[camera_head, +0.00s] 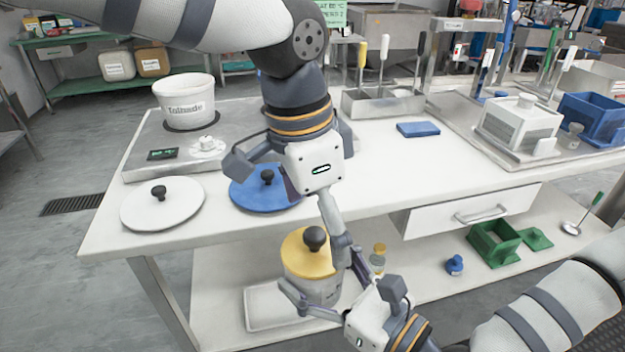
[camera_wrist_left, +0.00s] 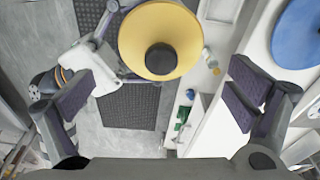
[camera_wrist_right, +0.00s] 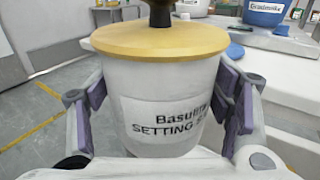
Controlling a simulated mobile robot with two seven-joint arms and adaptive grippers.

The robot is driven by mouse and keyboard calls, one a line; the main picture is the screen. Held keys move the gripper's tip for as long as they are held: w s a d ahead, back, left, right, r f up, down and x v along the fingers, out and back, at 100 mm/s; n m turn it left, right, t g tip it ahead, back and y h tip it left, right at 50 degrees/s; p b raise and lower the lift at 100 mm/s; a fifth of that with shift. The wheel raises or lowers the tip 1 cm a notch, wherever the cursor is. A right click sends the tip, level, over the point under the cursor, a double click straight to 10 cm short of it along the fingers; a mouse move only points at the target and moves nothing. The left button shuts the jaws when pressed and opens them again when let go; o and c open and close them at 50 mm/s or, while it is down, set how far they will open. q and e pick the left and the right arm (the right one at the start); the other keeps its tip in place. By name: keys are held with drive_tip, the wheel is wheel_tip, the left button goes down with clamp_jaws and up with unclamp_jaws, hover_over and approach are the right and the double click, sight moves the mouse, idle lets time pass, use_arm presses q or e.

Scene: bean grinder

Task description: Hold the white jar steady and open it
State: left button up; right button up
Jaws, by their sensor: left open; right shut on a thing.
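The white jar (camera_head: 315,288) has a yellow lid (camera_head: 297,262) with a dark round knob. In the right wrist view the jar (camera_wrist_right: 160,75) is upright, with a printed label and the lid seated on its rim. My right gripper (camera_head: 325,287) is shut around the jar's sides, one finger on each side. It appears to hold the jar in front of the table. My left gripper (camera_head: 288,208) is open and empty above the jar. In the left wrist view the lid (camera_wrist_left: 135,50) and knob lie off the fingertips, toward the picture's top and between the two fingers' sides.
On the table lie a white lid (camera_head: 170,212) and a blue lid (camera_head: 250,196), partly behind my left gripper. A white tub (camera_head: 185,92) stands at the back left. A white tray (camera_head: 257,318), a small bottle (camera_head: 378,258) and green containers (camera_head: 492,243) sit on the lower shelf.

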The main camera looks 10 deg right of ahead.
use_arm(q)
drive_tip(key=shift+d+f, duration=0.2)
drive_tip(key=shift+f, duration=1.05)
clamp_jaws()
drive_tip(key=shift+r, duration=0.4)
drive_tip(key=shift+r, duration=0.15)
drive_tip(key=shift+r, duration=0.95)
drive_tip(key=shift+r, duration=0.1)
